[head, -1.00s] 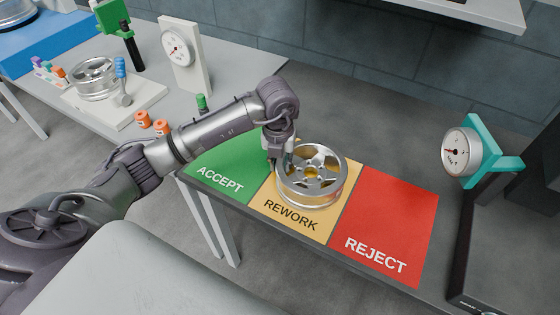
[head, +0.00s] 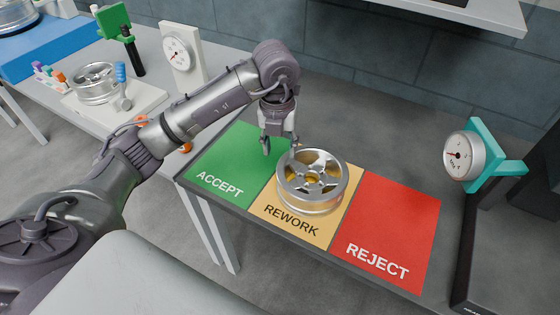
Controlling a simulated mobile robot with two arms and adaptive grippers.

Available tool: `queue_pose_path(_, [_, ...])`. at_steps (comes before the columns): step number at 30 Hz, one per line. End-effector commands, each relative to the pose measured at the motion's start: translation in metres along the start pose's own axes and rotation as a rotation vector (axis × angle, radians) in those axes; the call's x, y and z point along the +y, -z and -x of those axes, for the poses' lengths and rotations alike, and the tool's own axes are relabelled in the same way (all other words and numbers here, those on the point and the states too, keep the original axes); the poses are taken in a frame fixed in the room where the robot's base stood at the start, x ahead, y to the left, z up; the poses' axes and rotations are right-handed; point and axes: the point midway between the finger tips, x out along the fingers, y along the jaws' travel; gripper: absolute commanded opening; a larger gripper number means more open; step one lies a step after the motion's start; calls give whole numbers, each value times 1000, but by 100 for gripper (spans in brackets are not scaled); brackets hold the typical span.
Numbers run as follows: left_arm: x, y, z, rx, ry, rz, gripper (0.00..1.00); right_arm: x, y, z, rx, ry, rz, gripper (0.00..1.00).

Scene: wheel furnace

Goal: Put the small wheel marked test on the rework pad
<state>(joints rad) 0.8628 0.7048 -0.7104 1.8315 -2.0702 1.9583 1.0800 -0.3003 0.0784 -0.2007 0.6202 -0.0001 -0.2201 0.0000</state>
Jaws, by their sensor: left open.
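A silver wheel (head: 312,203) lies flat on the yellow rework pad (head: 284,226), toward its back half. No test mark can be read on it from here. My left gripper (head: 279,147) is open and empty, pointing down just behind and left of the wheel's rim, above the pads. One finger shows close to the rim; whether it touches cannot be told. My right gripper is not in view.
The green accept pad (head: 228,165) lies left of the rework pad and the red reject pad (head: 388,230) right; both are bare. Another wheel (head: 94,85) sits on a white fixture at the back left. A teal-framed gauge (head: 463,156) stands at the right.

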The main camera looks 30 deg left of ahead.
Motion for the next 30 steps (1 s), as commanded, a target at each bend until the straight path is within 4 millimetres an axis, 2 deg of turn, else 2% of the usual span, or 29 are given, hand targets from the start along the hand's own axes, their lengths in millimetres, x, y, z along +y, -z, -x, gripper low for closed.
queue_pose_path(4, [0,-1,27,-4,0,-1,48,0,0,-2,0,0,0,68])
queue_pose_path(9, [0,0,39,-1,-1,0,48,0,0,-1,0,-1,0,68])
queue_pose_path(30, [0,0,40,1,-1,0,48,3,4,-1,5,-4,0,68])
